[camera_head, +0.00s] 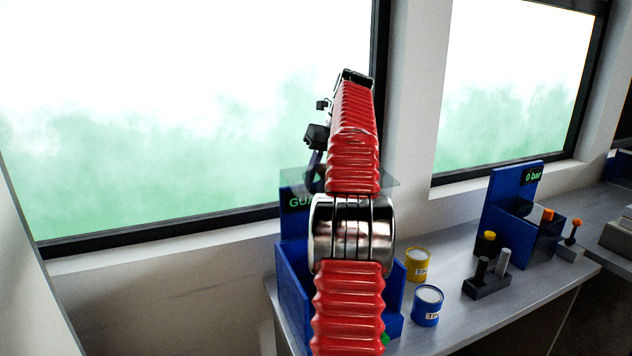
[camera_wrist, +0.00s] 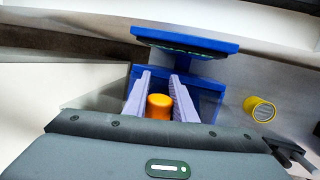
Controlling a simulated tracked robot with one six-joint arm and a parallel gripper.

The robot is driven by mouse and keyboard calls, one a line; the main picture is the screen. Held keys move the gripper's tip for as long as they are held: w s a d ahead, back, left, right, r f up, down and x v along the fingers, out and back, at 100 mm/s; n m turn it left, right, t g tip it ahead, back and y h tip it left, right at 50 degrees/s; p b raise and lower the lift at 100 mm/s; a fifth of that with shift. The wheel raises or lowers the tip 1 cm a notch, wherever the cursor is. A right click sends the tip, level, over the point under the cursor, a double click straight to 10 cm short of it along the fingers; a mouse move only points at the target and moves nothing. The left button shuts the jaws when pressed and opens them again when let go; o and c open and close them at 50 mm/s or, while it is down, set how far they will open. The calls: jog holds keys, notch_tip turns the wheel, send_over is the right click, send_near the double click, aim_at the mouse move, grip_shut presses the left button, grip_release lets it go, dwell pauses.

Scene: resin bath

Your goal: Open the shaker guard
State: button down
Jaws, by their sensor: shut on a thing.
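The blue shaker box (camera_head: 292,285) stands at the left end of the bench, largely hidden behind my red arm. Its back panel has a display (camera_head: 297,202) reading "GU", the rest hidden. A clear grey guard plate (camera_head: 386,179) shows on both sides of my arm, near the top of that panel and above the box body; its exact tilt is hard to tell. In the wrist view, my gripper (camera_wrist: 160,80) has its two pale fingers either side of an orange knob (camera_wrist: 158,106), shut on it. The blue box (camera_wrist: 205,100) lies beyond the fingers.
A yellow tin (camera_head: 417,264) and a blue tin (camera_head: 427,305) stand right of the box. Further right are a dark holder (camera_head: 486,286) with upright pieces and a blue unit (camera_head: 497,218) reading "0 bar". A window and wall are close behind.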

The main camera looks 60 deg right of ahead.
jog(key=c, duration=1.7)
grip_release()
jog(key=shift+d+f, duration=0.1)
jog(key=shift+f, duration=0.3)
jog(key=shift+o, duration=1.2)
jog(key=shift+r, duration=0.15)
jog(key=shift+r, duration=0.2)
jog(key=shift+v, duration=1.8)
jog(key=shift+s+d+r, duration=0.1)
jog(key=shift+r, duration=0.1)
jog(key=shift+s+r, duration=0.15)
jog(key=shift+r, duration=0.1)
